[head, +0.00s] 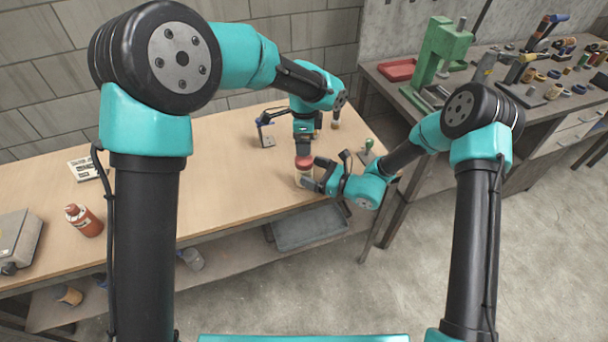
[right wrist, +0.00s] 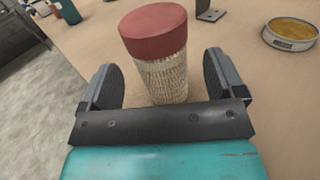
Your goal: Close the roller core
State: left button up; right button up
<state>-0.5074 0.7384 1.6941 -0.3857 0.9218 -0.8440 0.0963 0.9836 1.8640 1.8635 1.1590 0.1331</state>
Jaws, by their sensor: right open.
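The roller core is a mesh tube (right wrist: 163,80) standing upright on the table, with a red cap (right wrist: 154,30) on its top end. In the head view the tube (head: 303,179) and red cap (head: 304,162) are near the table's front right. My right gripper (right wrist: 165,85) is open, with one finger on each side of the tube and visible gaps. It also shows in the head view (head: 316,172), reaching in from the right. My left gripper (head: 304,146) points down just above the cap; its fingertips are too small to read. Whether the cap is fully seated is unclear.
A round yellow-meshed sieve (right wrist: 291,34) lies on the table. A black bracket (head: 266,134) stands behind the tube. A red bottle (head: 83,220) stands far left. The table's middle (head: 220,170) is clear.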

aim_at(305, 169)
jog(key=shift+x, duration=1.55)
jog(key=c, duration=1.5)
grip_shut()
pick_arm(q)
jog(key=n, duration=1.3)
jog(key=shift+n, duration=0.3)
jog(key=n, duration=1.3)
